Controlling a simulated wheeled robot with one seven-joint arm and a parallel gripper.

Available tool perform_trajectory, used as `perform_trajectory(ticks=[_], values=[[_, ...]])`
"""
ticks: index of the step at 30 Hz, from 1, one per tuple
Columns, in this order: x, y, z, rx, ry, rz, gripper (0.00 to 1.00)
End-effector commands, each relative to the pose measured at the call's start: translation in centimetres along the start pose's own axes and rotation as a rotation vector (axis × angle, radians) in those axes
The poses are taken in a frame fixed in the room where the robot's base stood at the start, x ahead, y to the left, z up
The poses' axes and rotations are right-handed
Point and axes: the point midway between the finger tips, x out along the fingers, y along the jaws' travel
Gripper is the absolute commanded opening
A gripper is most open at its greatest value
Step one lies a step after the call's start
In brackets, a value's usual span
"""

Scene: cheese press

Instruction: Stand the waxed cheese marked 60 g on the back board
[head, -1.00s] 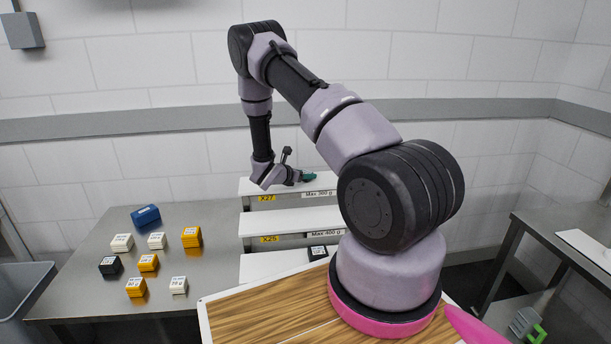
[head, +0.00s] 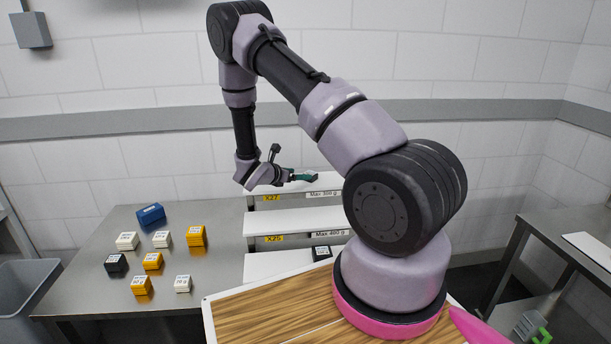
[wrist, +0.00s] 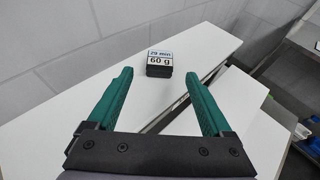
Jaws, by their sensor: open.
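The waxed cheese marked 60 g (wrist: 159,70) is a small black block with white labels in the wrist view. It stands on the white back board (wrist: 105,78), next to the wall. In the head view the back board (head: 262,189) is the farthest step, with a yellow X27 tag; the cheese cannot be made out there. My gripper (head: 312,177) is over this board. In the wrist view its green fingers (wrist: 160,98) are open and empty, with the cheese beyond the tips and apart from them.
Lower white boards, including one tagged X25 (head: 273,238), step down in front. Another black block (head: 321,252) sits on the lowest board. Several white, orange, black and blue blocks (head: 151,214) lie on the metal table (head: 90,255) at left. A grey bin (head: 25,290) stands far left.

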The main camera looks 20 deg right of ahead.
Motion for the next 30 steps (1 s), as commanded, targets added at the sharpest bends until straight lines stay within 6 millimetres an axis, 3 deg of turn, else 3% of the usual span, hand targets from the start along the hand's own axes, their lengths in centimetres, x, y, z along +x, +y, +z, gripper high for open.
perform_trajectory(ticks=[6, 11, 14, 20, 24, 30], values=[[-3.0, 0.0, 0.0, 0.001, 0.000, 0.001, 0.84], [-3.6, 0.0, 0.1, 0.003, 0.001, -0.001, 0.84], [-3.9, -0.4, 1.1, 0.044, 0.008, -0.022, 0.84], [-6.4, -3.9, 8.0, 0.357, 0.077, -0.176, 0.84], [-9.5, -7.9, 12.9, 0.667, 0.160, -0.325, 0.84], [-15.0, -13.2, 17.8, 1.102, 0.304, -0.515, 0.84]])
